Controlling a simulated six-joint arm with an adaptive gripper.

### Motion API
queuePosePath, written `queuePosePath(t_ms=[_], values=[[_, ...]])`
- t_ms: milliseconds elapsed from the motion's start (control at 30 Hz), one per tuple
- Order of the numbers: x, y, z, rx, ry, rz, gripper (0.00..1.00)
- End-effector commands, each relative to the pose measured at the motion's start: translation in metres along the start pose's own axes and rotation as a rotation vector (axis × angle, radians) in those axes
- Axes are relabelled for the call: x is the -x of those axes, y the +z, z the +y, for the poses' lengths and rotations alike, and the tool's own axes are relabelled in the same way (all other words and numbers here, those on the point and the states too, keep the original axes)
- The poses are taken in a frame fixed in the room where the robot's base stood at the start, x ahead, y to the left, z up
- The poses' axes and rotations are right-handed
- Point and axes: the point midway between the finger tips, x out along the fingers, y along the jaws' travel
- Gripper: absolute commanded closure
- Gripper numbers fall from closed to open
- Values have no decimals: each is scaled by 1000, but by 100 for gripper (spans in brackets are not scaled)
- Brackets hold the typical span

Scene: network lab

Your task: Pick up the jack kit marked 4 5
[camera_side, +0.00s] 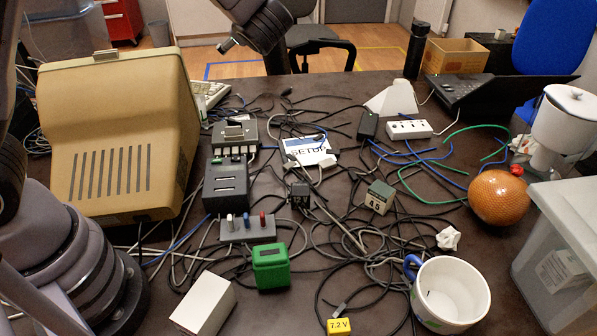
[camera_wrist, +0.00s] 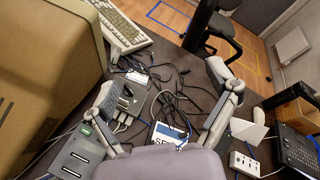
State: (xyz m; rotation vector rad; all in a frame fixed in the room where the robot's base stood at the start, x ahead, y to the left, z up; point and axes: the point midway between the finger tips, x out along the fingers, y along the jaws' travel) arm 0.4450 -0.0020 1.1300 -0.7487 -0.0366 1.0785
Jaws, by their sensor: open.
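The jack kit marked 4 5 (camera_side: 380,197) is a small grey-green box with a pale label on its front. It sits on the dark table right of centre in the side view, with black cables around it. I cannot make it out in the wrist view, where my gripper body covers the lower middle. My gripper (camera_wrist: 162,76) shows there with its two fingers spread wide and nothing between them.
Tangled cables cover the mid-table. A black 12V block (camera_side: 299,195), a SETUP card (camera_side: 309,152) and a green box (camera_side: 271,267) lie left of the kit.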

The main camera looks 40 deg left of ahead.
Motion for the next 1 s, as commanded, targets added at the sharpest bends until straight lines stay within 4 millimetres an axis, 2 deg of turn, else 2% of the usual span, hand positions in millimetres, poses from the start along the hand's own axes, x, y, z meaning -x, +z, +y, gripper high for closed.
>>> queuePosePath(t_ms=[33, 67, 100, 167, 200, 300, 400, 433, 500, 633, 1000], values=[[2, -39, -13, -110, -106, -10, 13], [5, -60, -21, -167, -173, -18, 13], [10, -89, -30, -241, -265, -23, 13], [21, -136, -39, -348, -406, -26, 13], [30, -168, -41, -413, -502, -25, 13], [58, -244, -34, -554, -731, -9, 13], [86, -306, -16, -654, -924, 18, 13], [93, -320, -10, -676, -970, 26, 13], [107, -346, 4, -714, -1059, 44, 13], [120, -371, 20, -749, -1145, 64, 13], [105, -413, 51, -752, -1157, 67, 13]])
